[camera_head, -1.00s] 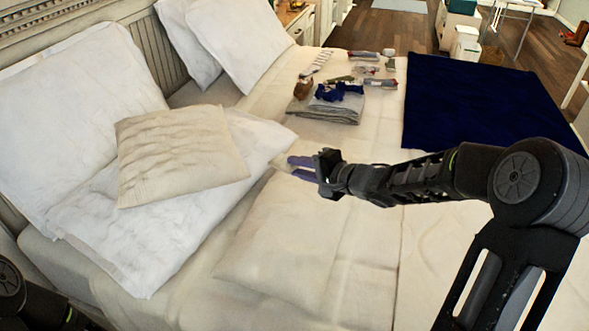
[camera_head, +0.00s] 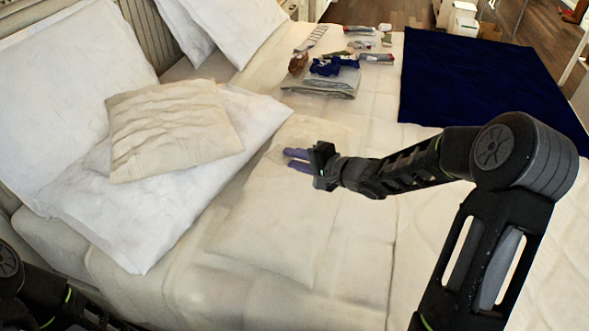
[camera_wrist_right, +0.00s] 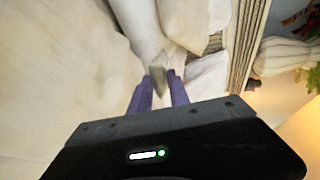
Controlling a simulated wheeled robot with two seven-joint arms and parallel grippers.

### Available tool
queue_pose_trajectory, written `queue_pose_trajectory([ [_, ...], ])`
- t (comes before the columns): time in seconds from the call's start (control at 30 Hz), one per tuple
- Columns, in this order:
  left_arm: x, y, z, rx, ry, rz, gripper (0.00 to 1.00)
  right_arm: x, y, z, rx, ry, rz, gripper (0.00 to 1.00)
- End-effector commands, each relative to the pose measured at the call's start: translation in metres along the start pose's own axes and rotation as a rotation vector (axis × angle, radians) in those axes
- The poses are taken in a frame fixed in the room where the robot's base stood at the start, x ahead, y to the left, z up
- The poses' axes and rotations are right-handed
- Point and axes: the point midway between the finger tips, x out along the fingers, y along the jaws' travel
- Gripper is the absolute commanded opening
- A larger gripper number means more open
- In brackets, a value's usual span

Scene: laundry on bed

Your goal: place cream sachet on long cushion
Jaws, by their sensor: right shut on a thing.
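My right gripper (camera_head: 294,159), with purple fingers, is shut on the cream sachet (camera_wrist_right: 161,75). The right wrist view shows the small, pale sachet between the fingertips. In the head view it is hard to tell from the pale fabric behind it. The long cushion (camera_head: 265,232) is a flat, cream cushion lying lengthwise on the bed. The gripper is over its far part in the head view; I cannot tell whether the sachet touches it. My left gripper is not in view; only dark parts of my left arm show at the lower left.
A wrinkled beige pillow (camera_head: 170,130) lies on white pillows (camera_head: 75,85) at the left. Folded grey cloth (camera_head: 325,84), a blue cloth (camera_head: 333,66) and several small packets lie at the back. A dark blue blanket (camera_head: 480,85) covers the far right.

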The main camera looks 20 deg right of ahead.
Motion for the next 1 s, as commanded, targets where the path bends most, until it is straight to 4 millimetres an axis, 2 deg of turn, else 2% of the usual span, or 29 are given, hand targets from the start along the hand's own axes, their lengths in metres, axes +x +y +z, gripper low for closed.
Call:
queue_pose_trajectory([
  [0.3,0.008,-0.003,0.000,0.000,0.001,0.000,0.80,0.012,0.034,0.000,0.001,0.000,0.001,0.00],
  [0.77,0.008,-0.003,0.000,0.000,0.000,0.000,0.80,0.014,0.040,0.000,0.002,0.000,0.001,0.00],
  [0.8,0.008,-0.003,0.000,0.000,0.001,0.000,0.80,0.014,0.041,0.000,0.001,0.000,0.001,0.23],
  [0.9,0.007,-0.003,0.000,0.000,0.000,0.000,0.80,0.014,0.040,0.000,0.000,0.000,0.001,0.31],
  [1.0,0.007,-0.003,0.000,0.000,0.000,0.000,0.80,0.014,0.040,0.000,0.001,0.000,0.001,0.32],
])
